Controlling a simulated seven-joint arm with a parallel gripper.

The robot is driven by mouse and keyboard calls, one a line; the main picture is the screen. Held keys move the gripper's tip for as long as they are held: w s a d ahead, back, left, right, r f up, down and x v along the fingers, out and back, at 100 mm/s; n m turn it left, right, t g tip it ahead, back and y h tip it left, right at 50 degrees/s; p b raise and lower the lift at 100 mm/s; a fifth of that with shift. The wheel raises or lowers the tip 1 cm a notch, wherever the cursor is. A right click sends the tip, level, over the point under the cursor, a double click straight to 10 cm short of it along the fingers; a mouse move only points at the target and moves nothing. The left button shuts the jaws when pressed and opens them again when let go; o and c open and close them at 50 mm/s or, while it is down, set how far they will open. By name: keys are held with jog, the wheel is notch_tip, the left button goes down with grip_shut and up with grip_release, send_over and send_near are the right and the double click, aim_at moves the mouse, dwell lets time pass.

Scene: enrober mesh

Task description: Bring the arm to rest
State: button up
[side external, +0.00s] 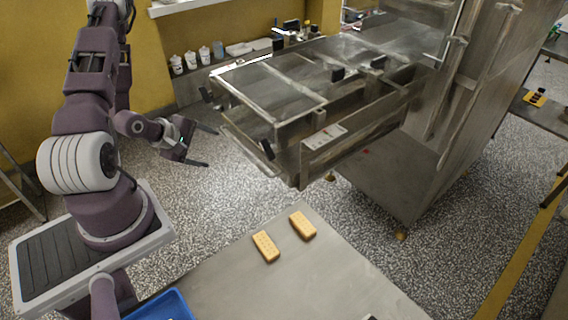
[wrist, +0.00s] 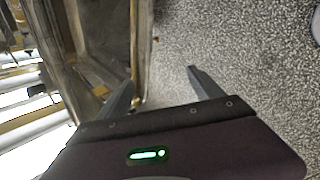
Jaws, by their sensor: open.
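My gripper (side external: 208,147) is in the air to the left of the steel enrober machine (side external: 330,150) in the side external view. Its two fingers are spread apart with nothing between them. In the wrist view the open fingers (wrist: 158,88) show over the speckled floor, with the machine's metal frame (wrist: 95,50) at the left. In the side external view the fingertips look close to the machine's near left corner, but I cannot tell the exact gap.
Two biscuits (side external: 266,246) (side external: 302,226) lie on the steel table (side external: 320,275) in front. A blue tray (side external: 160,307) is at its left edge. Several white cups (side external: 190,60) stand on a back shelf. Open floor (side external: 215,210) lies between my arm and the machine.

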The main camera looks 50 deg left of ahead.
jog(key=a+r+g+y, duration=0.2)
jog(key=a+r, duration=0.3)
jog(key=w+d+r+m+y, duration=0.1)
jog(key=d+r+m, duration=0.15)
jog(key=r, duration=0.35)
jog(key=w+d+r+m, duration=0.2)
jog(key=r+m, duration=0.2)
jog(key=r, duration=0.1)
jog(key=s+d+r+m, duration=0.1)
jog(key=d+r+m, duration=0.5)
jog(key=d+r, duration=0.4)
jog(key=s+d+r+m+h, duration=0.2)
jog(key=s+d+m, duration=0.3)
jog(key=d, duration=0.3)
jog(key=s+d+r+m+h, duration=0.2)
jog(key=s+d+m, duration=0.3)
jog(key=s+d, duration=0.3)
jog(key=shift+s+d+r+g, duration=0.15)
jog(key=shift+s+d+g, duration=0.1)
jog(key=shift+d+g, duration=0.25)
